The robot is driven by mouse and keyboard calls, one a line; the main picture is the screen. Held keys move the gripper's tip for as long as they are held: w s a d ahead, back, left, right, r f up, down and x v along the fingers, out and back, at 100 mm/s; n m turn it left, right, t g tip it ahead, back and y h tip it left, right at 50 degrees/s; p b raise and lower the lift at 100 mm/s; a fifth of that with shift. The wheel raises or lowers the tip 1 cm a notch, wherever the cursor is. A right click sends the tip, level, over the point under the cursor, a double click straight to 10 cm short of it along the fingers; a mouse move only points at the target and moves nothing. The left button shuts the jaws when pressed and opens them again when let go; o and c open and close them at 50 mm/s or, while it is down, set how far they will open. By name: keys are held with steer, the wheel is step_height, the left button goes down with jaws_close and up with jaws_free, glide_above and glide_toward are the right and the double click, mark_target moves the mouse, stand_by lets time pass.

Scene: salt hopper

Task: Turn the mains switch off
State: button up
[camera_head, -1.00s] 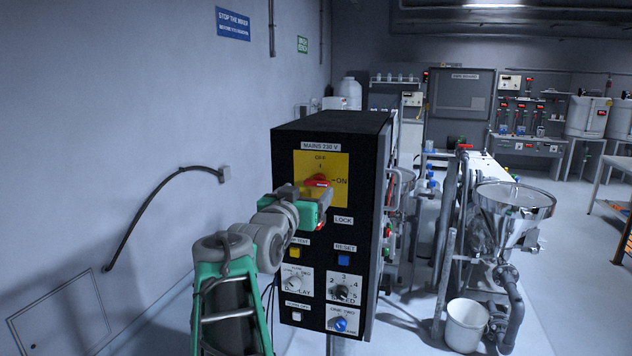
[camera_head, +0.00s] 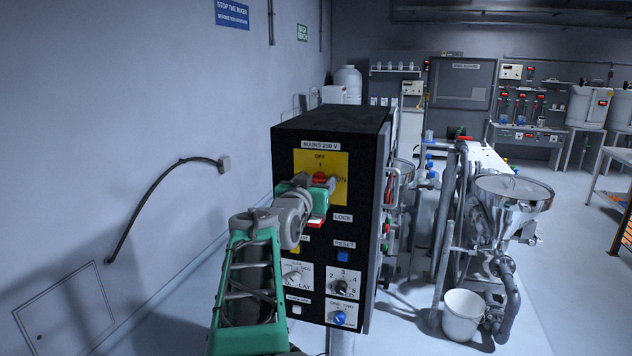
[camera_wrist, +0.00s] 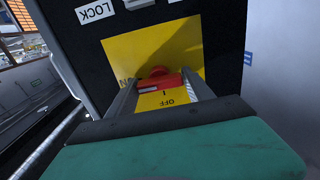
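The mains switch has a red handle (camera_head: 319,177) on a yellow plate (camera_head: 342,165), under the label "MAINS 230 V". OFF is marked at the top and ON at the right. In the wrist view, turned upside down, the red handle (camera_wrist: 160,82) lies crosswise, its left end toward the ON mark. My gripper (camera_head: 316,183) is at the plate, partly covering it. In the wrist view its fingers (camera_wrist: 160,88) are spread, one at each end of the handle. I cannot tell whether they touch it.
The black control box (camera_head: 290,150) also carries a blue RESET button (camera_head: 343,256), dials and a blue knob (camera_head: 339,318) below my gripper. A steel hopper (camera_head: 512,192) and a white bucket (camera_head: 463,315) stand to the right. A cable (camera_head: 140,212) hangs on the left wall.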

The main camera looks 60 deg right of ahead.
steer(key=c, duration=0.9)
steer(key=shift+n+b, duration=0.4)
steer(key=shift+b, duration=0.1)
steer(key=n+b, duration=0.2)
steer(key=shift+f+n+b, duration=0.1)
steer(key=shift+n+b, duration=0.25)
steer(key=shift+n, duration=0.05)
steer(key=n+b, duration=0.3)
steer(key=n, duration=0.2)
steer(key=shift+w+a, duration=0.1)
steer(key=n+b, duration=0.1)
steer(key=n, duration=0.3)
steer(key=shift+n, duration=0.4)
steer(key=shift+w+n, duration=0.1)
steer(key=shift+n, duration=2.2)
